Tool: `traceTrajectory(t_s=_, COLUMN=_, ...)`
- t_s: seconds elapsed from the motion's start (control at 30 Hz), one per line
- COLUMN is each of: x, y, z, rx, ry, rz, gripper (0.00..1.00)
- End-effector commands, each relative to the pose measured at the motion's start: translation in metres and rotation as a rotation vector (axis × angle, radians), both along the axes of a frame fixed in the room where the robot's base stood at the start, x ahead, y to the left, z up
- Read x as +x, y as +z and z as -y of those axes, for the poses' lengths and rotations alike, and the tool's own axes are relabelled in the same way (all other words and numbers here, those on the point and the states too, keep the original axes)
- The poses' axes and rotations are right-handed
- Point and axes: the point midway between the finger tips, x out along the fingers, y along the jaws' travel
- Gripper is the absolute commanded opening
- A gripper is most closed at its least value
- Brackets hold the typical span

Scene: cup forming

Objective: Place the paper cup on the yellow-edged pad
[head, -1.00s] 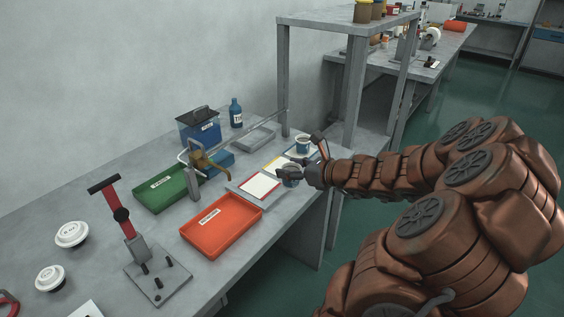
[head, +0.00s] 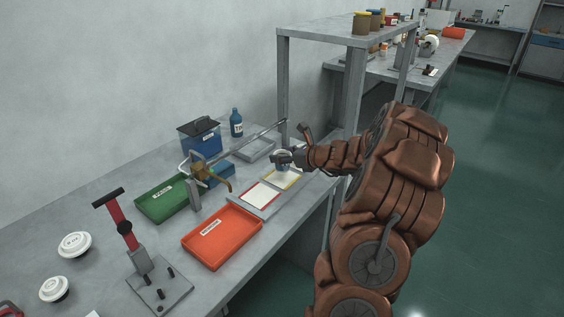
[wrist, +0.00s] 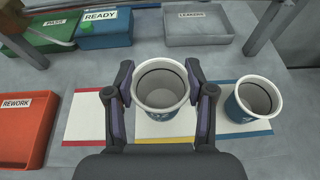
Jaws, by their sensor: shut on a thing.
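The paper cup (wrist: 160,86), white-rimmed, open and empty, is upright between the fingers of my gripper (wrist: 161,88). The gripper is shut on its sides. In the head view the held cup (head: 283,165) shows in part below my gripper (head: 287,156). The yellow-edged pad (wrist: 165,140), white with a yellow front strip, lies beneath the cup; it also shows in the head view (head: 287,182). The cup covers its back part, and I cannot tell whether its base touches the pad.
A second cup (wrist: 254,99) stands on the blue-edged pad (wrist: 252,134), close to my right finger. A red-edged pad (wrist: 83,125) is bare at left. The REWORK tray (wrist: 22,128), READY bin (wrist: 104,28) and a grey tray (wrist: 197,25) surround the pads. A shelf post (head: 353,110) stands near my arm.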

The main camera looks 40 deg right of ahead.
Motion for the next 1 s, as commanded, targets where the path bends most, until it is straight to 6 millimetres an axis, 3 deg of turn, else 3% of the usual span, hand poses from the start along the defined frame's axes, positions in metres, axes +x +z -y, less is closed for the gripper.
traceTrajectory(t_s=0.13, x=0.008, y=-0.003, z=0.004, rx=-0.001, ry=0.001, rz=0.000, gripper=0.37)
traceTrajectory(t_s=0.4, x=0.006, y=-0.035, z=0.004, rx=0.001, ry=0.000, rz=-0.002, gripper=0.37)
traceTrajectory(t_s=0.87, x=0.006, y=-0.040, z=0.004, rx=0.000, ry=0.000, rz=0.002, gripper=0.37)
traceTrajectory(t_s=0.9, x=0.006, y=-0.039, z=0.004, rx=0.000, ry=-0.001, rz=0.001, gripper=0.58)
traceTrajectory(t_s=1.0, x=0.006, y=-0.039, z=0.004, rx=-0.001, ry=0.000, rz=0.001, gripper=0.68)
